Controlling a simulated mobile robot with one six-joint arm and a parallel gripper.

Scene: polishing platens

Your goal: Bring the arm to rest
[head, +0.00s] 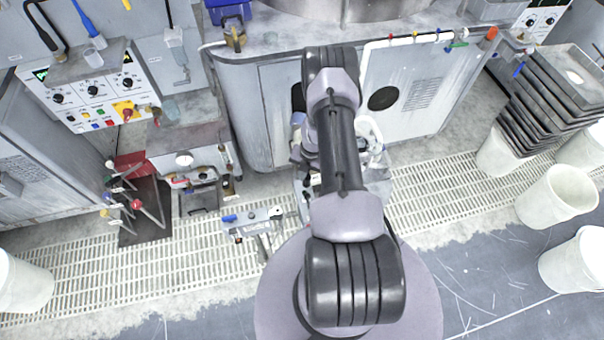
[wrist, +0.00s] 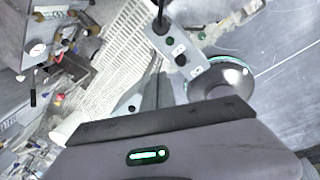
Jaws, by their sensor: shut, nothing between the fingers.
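My arm (head: 340,150) reaches up the middle of the head view from its round base, away toward the grey machine cabinet. The arm hides most of its far end, so the gripper is not clear in that view. In the wrist view my gripper (wrist: 165,120) fills the bottom edge as a grey body with a dark bar and a green light. It is shut and holds nothing. A grey control box with dark buttons (wrist: 182,58) and a rounded metal part (wrist: 222,82) show just beyond it.
The grey cabinet (head: 280,110) stands close beyond the arm. A control panel (head: 90,95) is at the left. Stacked dark trays (head: 545,110) and white buckets (head: 556,195) stand at the right. Slatted floor grating (head: 435,190) and a small stand (head: 252,222) lie near the base.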

